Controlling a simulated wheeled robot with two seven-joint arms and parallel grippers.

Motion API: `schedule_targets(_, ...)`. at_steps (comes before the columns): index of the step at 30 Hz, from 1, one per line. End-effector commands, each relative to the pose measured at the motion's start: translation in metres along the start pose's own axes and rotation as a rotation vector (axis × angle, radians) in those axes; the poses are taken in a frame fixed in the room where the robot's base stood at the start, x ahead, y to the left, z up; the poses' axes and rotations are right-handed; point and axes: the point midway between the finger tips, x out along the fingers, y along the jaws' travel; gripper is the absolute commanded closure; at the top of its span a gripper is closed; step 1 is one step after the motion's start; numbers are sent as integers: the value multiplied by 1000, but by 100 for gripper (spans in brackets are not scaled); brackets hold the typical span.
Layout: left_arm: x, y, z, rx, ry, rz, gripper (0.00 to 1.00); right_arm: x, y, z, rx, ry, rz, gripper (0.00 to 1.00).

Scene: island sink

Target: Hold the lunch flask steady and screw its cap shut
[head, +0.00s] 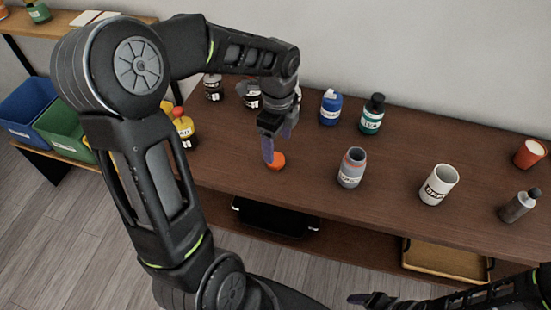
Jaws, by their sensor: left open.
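An open grey flask (350,171) with a reddish rim and a white label stands upright on the brown table; I take it for the lunch flask. An orange cap (277,163) lies on the table to the left of the flask, apart from it. My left gripper (268,158) points down at the cap, its finger overlapping the cap's left edge in the view. It is open, and whether it touches the cap is unclear. My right gripper (368,299) is low at the bottom of the view, in front of the table and away from the flask; its jaw opening is not clear.
Blue (330,108) and green (372,115) bottles stand behind the flask. Yellow-topped bottles (184,127) stand left. Table between cap and flask is clear.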

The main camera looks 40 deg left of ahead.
Motion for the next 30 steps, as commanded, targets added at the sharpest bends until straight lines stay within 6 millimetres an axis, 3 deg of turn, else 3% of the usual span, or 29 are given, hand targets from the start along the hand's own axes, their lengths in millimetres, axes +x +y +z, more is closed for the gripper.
schedule_targets(12,48,6,3,0,-1,4,29,-5,-2,0,0,0,0,27)
schedule_targets(30,51,5,2,0,0,1,29,-5,-2,0,0,0,0,27)
